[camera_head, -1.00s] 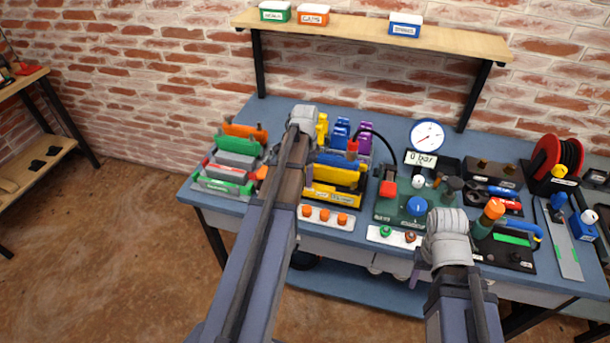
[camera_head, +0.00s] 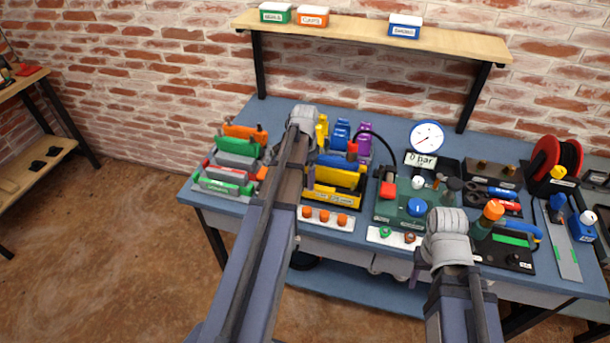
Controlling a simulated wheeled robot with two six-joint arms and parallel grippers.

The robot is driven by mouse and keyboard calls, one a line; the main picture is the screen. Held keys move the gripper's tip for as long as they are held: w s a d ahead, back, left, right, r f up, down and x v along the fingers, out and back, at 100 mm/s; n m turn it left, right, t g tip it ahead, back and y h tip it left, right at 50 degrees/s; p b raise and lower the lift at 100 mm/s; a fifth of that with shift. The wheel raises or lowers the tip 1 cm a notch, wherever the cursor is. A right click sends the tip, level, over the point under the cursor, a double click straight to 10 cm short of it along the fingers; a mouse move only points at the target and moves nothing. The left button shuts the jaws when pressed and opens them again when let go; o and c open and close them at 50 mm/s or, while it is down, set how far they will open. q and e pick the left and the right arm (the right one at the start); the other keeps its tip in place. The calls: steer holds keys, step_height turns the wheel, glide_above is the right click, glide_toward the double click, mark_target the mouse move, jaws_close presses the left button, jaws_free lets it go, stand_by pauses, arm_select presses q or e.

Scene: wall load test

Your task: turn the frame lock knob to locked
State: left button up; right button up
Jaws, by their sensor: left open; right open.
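I cannot read a label that marks the frame lock knob. A black panel (camera_head: 488,252) with a green strip sits at the front right of the bench, with a small dark knob (camera_head: 513,260) on its face. A blue round knob (camera_head: 416,207) is on a green unit left of it. My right gripper (camera_head: 446,232) is over the bench's front edge, left of the black panel; its fingers are mostly hidden by its wrist. My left gripper (camera_head: 302,118) is over the back of the bench, above the coloured blocks; its fingers are hidden. Both are open, and I see nothing held.
The blue bench (camera_head: 290,97) is crowded. A dial gauge (camera_head: 427,136) stands over a "0 bar" display (camera_head: 420,160). An orange-capped green post (camera_head: 489,216) stands near my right wrist. A red hose reel (camera_head: 556,160) is at right. A shelf (camera_head: 360,28) spans above.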

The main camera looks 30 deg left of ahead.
mark_target(305, 178)
arm_select(q)
step_height(305, 178, up, 7)
steer(key=p, duration=0.7)
steer(key=shift+r, duration=0.2)
steer(key=s+d+n, duration=0.1)
steer(key=s+d, duration=0.4)
steer(key=d, duration=0.5)
steer(key=s+d, duration=0.6)
steer(key=d, duration=0.4)
steer(key=s+d+n+y, duration=0.1)
steer(key=s+d, duration=0.4)
steer(key=d, duration=0.5)
steer(key=shift+s+d+n, duration=0.25)
steer(key=shift+s+n, duration=0.05)
